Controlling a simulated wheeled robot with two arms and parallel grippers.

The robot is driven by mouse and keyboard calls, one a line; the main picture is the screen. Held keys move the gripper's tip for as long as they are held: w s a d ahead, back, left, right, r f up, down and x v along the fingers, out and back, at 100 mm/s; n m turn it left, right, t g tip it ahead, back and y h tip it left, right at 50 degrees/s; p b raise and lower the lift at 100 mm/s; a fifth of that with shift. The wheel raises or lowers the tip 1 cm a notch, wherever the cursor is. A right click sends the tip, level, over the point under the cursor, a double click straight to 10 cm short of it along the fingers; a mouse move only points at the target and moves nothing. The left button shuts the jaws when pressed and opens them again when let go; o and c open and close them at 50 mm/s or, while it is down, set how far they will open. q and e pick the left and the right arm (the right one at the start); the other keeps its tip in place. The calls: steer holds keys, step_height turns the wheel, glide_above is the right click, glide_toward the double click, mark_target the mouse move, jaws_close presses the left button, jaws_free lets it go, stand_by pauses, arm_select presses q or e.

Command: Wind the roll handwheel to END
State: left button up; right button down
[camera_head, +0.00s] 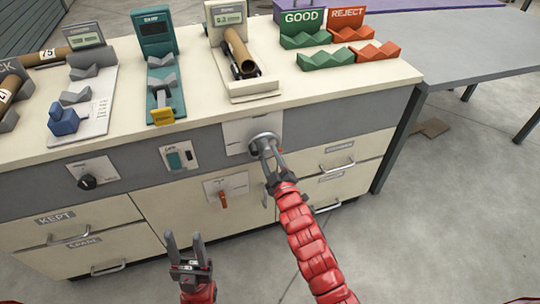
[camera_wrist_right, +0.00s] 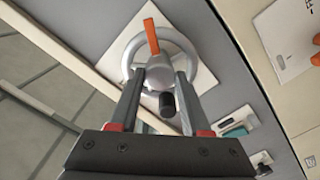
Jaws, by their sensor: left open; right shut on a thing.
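The roll handwheel (camera_head: 262,137) is a round grey wheel on a white plate on the bench's front panel. In the right wrist view the handwheel (camera_wrist_right: 133,55) shows its rim, an orange pointer (camera_wrist_right: 151,36) toward the top, a grey hub and a dark knob (camera_wrist_right: 167,104). My right gripper (camera_head: 266,150) is at the wheel, its fingers (camera_wrist_right: 160,82) closed on either side of the grey central part. The fingers hide part of the rim, and no END mark is legible. My left gripper (camera_head: 184,238) is open and empty, low in front of the drawers.
A dial (camera_head: 87,182), a green switch (camera_head: 178,158) and a red lever (camera_head: 223,198) are on the bench front. Drawer handles (camera_head: 335,167) stick out near my right arm. Gauges, a cardboard tube (camera_head: 239,52) and GOOD and REJECT racks stand on top.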

steer(key=m, duration=0.3)
steer(key=shift+m+p, duration=0.4)
steer(key=m, duration=0.2)
steer(key=shift+f+m, duration=0.15)
steer(key=shift+m, duration=0.25)
steer(key=m+b, duration=0.1)
steer(key=m, duration=0.2)
steer(key=shift+m, duration=0.3)
steer(key=m+b, duration=0.1)
steer(key=m, duration=0.4)
steer(key=shift+f+b, duration=0.1)
steer(key=shift+b, duration=0.2)
steer(key=m, duration=0.4)
steer(key=shift+a+b, duration=0.1)
steer(key=shift+b, duration=0.3)
steer(key=m, duration=0.2)
steer(key=shift+m, duration=0.4)
steer(key=m, duration=0.3)
steer(key=shift+r+m, duration=0.2)
steer(key=shift+m, duration=0.1)
steer(key=shift+r+m, duration=0.1)
steer(key=shift+m, duration=1.7)
